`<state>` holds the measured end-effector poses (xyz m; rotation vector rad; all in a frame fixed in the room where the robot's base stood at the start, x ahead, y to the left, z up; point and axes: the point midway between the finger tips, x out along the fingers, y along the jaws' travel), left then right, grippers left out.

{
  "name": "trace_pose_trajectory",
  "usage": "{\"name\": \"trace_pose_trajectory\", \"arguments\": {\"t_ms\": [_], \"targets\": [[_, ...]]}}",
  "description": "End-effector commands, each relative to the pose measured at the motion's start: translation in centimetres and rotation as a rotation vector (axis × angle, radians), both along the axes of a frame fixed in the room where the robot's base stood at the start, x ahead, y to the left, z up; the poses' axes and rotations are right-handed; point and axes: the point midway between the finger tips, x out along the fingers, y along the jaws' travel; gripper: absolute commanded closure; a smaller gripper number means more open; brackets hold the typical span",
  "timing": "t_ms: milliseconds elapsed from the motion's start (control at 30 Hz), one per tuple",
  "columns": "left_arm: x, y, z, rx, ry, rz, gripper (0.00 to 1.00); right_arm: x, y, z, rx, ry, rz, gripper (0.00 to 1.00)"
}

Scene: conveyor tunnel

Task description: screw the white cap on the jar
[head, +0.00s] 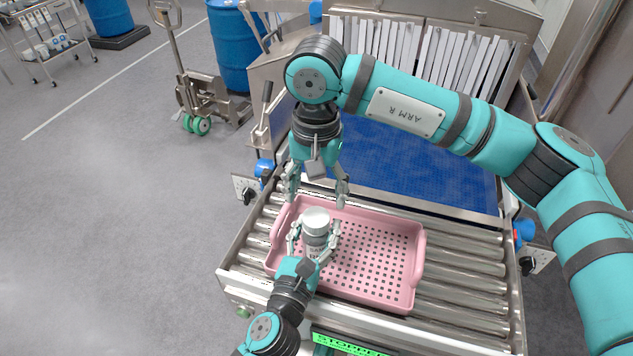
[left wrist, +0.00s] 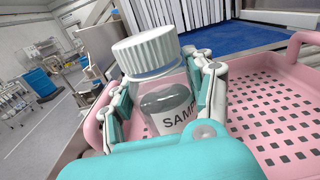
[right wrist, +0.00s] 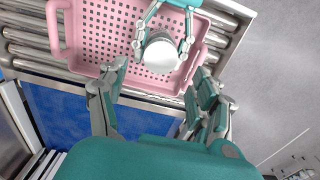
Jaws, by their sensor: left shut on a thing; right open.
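The clear jar (head: 314,243) with a "SAMPLE"-type label, partly covered, stands upright at the left part of the pink tray. My left gripper (head: 313,237) is shut around the jar's sides; the left wrist view shows its fingers on both sides of the jar (left wrist: 165,98). The ribbed white cap (left wrist: 147,52) sits on the jar's mouth; how far it is screwed down I cannot tell. My right gripper (head: 316,196) is open and empty, pointing down just behind the cap (head: 316,217). In the right wrist view the cap (right wrist: 161,53) shows beyond the open fingers.
The pink perforated tray (head: 418,262) rests on the steel rollers (head: 455,270) and is otherwise empty. Behind lies a blue belt (head: 410,160) leading to the strip-curtained tunnel (head: 465,58). A green "STOPPED" display (head: 345,344) is at the front.

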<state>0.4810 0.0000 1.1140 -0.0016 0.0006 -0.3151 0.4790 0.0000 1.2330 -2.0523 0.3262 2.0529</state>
Motion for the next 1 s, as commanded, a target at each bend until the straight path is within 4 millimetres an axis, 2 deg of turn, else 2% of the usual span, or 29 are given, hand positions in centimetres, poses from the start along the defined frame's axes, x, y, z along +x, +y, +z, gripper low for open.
{"name": "trace_pose_trajectory", "arguments": {"t_ms": [200, 400, 800, 1000], "targets": [[0.0, 0.0, 0.1, -0.001, -0.002, 0.000, 1.00, -0.1, 0.0, -3.6, -0.001, 0.003, 0.000, 0.33], [0.0, 0.0, 0.1, -0.001, -0.002, 0.000, 1.00, 0.0, 0.0, -5.9, 0.001, 0.002, -0.001, 0.33], [0.0, 0.0, 0.1, -0.001, -0.002, 0.000, 1.00, 0.0, 0.0, -6.6, 0.001, 0.000, -0.001, 0.33], [0.0, 0.0, 0.1, -0.001, -0.002, 0.000, 1.00, 0.0, 0.0, -6.6, 0.001, 0.000, -0.001, 0.58]]}}
